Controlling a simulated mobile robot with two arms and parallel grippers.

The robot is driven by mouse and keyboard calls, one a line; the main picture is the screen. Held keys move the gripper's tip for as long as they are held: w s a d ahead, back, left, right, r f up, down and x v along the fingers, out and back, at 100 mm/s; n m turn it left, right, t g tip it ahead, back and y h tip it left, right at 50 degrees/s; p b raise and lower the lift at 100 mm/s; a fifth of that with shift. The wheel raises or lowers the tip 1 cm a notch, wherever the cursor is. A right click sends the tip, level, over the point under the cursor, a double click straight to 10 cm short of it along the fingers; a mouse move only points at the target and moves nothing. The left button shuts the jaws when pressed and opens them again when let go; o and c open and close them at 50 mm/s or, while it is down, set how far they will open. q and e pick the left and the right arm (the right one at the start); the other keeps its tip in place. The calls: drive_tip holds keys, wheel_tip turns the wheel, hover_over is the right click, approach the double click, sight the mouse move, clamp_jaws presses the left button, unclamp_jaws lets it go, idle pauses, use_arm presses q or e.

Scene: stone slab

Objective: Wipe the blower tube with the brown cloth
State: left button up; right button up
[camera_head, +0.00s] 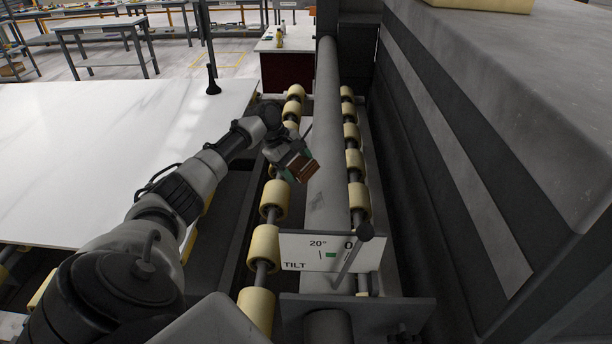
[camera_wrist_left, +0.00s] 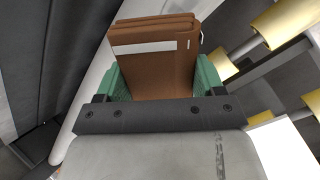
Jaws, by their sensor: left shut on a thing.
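The brown cloth (camera_head: 303,168) is folded into a thick pad, and in the left wrist view (camera_wrist_left: 155,60) it fills the space between green finger pads. My left gripper (camera_head: 291,160) is shut on the cloth. It holds the cloth at the left side of the blower tube, and I cannot tell whether they touch. The blower tube (camera_head: 328,130) is a long grey pipe running away from me between two rows of rollers. In the left wrist view the pale tube (camera_wrist_left: 88,85) passes left of the cloth. My right gripper is not in view.
Yellow rollers (camera_head: 275,199) line both sides of the tube. A white sign reading TILT 20° (camera_head: 300,252) and a dark lever (camera_head: 364,232) stand across the near end. A white slab (camera_head: 90,150) lies left; a large grey machine body (camera_head: 520,90) blocks the right.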

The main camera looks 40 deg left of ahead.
sight(319, 194)
use_arm(q)
drive_tip(key=shift+f, duration=0.1)
drive_tip(key=shift+b+x, duration=0.5)
drive_tip(key=shift+x, duration=2.65)
drive_tip(key=shift+b+x, duration=0.45)
drive_tip(key=shift+x, duration=0.75)
drive_tip(key=shift+d, duration=0.2)
